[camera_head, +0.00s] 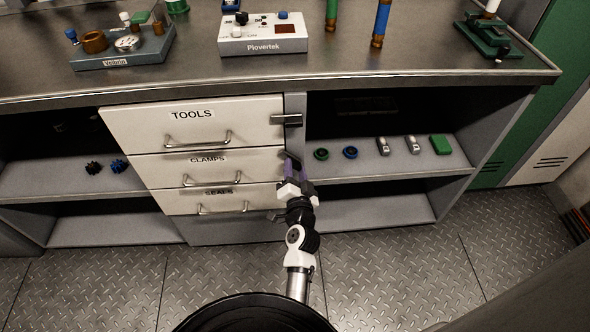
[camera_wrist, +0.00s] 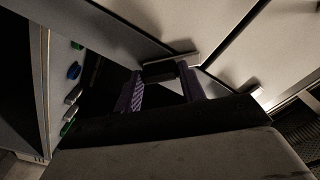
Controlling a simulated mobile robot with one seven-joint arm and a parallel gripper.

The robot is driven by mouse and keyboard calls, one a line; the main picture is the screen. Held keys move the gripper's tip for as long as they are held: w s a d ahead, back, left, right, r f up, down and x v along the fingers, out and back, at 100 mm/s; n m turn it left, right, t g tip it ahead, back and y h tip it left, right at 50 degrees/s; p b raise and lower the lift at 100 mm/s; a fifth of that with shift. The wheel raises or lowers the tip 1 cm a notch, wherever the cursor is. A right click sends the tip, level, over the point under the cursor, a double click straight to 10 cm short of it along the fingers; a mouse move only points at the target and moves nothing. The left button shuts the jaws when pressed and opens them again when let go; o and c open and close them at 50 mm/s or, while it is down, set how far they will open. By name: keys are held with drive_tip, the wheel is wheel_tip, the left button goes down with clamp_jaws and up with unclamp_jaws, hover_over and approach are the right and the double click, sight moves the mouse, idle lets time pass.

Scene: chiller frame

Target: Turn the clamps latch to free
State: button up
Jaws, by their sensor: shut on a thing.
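The clamps drawer (camera_head: 160,170) is the middle white drawer, and its front looks closed. Its dark latch (camera_head: 292,156) is at the drawer's right edge, by the grey post, and is partly hidden by my gripper. My gripper (camera_head: 291,166), with purple fingers, reaches up to it and is shut on the latch. The latch's exact angle is hard to tell.
The tools drawer (camera_head: 120,128) above has a horizontal latch (camera_head: 287,120). The seals drawer (camera_head: 175,201) lies below. The open shelf to the right holds a green ring (camera_head: 321,154), a blue ring (camera_head: 350,152) and a green block (camera_head: 440,145). The counter edge overhangs above.

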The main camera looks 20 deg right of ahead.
drive_tip(key=m, duration=0.2)
drive_tip(key=m+p, duration=0.1)
drive_tip(key=m, duration=0.1)
drive_tip(key=shift+d+r+m, duration=0.1)
drive_tip(key=shift+r+m, duration=0.1)
drive_tip(key=shift+m, duration=0.1)
drive_tip(key=m+p, duration=0.1)
drive_tip(key=m, duration=0.3)
drive_tip(key=shift+d, duration=0.15)
drive_tip(key=shift+m, duration=0.3)
drive_tip(key=o, duration=1)
drive_tip(key=shift+s+f, duration=0.1)
drive_tip(key=shift+s, duration=0.05)
